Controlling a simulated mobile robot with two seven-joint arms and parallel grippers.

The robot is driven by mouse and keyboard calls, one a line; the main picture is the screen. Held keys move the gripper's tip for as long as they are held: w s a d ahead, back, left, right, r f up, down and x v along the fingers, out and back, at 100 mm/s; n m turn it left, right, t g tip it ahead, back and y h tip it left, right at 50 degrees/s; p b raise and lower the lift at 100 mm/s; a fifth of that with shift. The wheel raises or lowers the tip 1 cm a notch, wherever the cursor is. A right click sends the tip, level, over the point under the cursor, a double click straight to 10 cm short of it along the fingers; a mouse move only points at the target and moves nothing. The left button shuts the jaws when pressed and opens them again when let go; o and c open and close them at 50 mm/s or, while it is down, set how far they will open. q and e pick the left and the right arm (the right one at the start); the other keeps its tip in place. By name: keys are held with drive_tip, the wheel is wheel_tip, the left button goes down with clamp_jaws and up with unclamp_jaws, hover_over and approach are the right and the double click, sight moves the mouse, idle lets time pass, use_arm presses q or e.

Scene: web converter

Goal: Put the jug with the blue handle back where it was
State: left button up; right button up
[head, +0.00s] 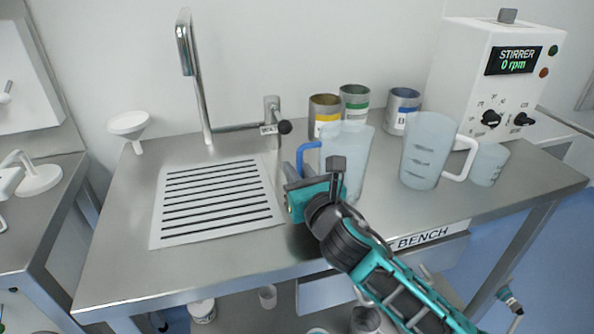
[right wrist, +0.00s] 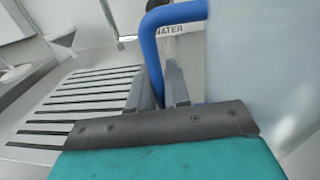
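The jug with the blue handle (head: 355,150) is a translucent pale jug on the bench, right of the slotted drain panel (head: 165,235). Its blue handle (head: 303,158) points left. In the right wrist view the blue handle (right wrist: 150,50) passes down between my two fingers, which appear closed against it; the jug wall (right wrist: 255,60) fills the right side. My right gripper (head: 298,174) is in front of the jug and hides its lower part, so I cannot tell whether its base touches the bench. My left gripper is not in view.
A white-handled jug (head: 425,150) and a small beaker (head: 489,163) stand to the right, before the stirrer (head: 490,85). Yellow (head: 323,107), green (head: 354,103) and blue-banded (head: 402,110) cans stand behind. A tall tap (head: 195,90) and a funnel (head: 129,126) are left. The drain panel is clear.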

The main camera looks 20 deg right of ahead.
drive_tip(key=o, duration=0.4)
drive_tip(key=shift+r, duration=0.1)
drive_tip(key=shift+s, duration=0.2)
drive_tip(key=s, duration=0.3)
drive_tip(key=s+d, duration=0.1)
drive_tip(key=s, duration=0.7)
drive_tip(key=shift+s+d+r, duration=0.1)
drive_tip(key=shift+s+d, duration=0.1)
drive_tip(key=shift+d, duration=0.1)
drive_tip(key=shift+s, duration=0.1)
